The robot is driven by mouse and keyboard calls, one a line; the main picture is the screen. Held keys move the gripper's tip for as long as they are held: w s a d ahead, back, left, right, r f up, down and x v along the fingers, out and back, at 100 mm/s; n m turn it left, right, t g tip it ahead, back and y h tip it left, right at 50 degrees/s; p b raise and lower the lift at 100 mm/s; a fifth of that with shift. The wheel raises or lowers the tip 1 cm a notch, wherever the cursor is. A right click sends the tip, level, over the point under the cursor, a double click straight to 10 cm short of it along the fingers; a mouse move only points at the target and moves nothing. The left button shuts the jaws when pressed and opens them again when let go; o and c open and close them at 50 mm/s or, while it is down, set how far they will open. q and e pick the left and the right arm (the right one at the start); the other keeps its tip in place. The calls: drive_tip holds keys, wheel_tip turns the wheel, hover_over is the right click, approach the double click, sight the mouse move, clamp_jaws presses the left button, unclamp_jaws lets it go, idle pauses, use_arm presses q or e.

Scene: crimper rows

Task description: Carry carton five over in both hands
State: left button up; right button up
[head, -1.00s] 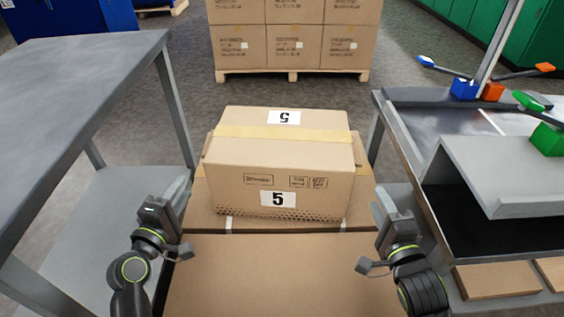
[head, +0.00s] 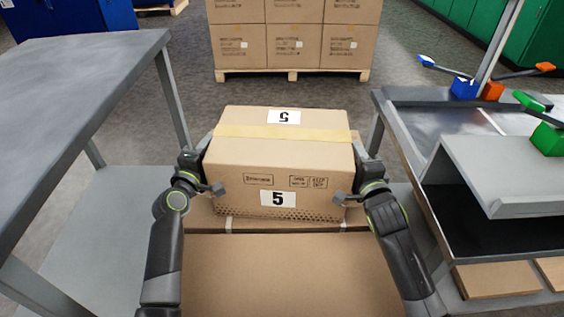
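Carton five (head: 281,165) is a brown box with tan tape and a white "5" label on its front and top. It sits upright on a lower brown carton (head: 290,226). My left gripper (head: 203,152) is at the carton's left side and my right gripper (head: 359,152) is at its right side. Both are close against the side walls; I cannot tell if they press on them.
A grey table (head: 75,75) stands at left. A grey workbench (head: 500,178) with blue, orange and green parts is at right. A pallet (head: 290,75) of stacked cartons stands behind. Open floor lies between it and carton five.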

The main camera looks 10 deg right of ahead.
use_arm(q)
drive_tip(key=shift+w+d, duration=0.1)
drive_tip(key=shift+w, duration=0.2)
use_arm(e)
drive_tip(key=shift+w, duration=0.35)
use_arm(q)
clamp_jaws()
use_arm(e)
clamp_jaws()
idle(0.7)
use_arm(q)
drive_tip(key=shift+r, duration=0.3)
use_arm(e)
drive_tip(key=shift+r, duration=0.3)
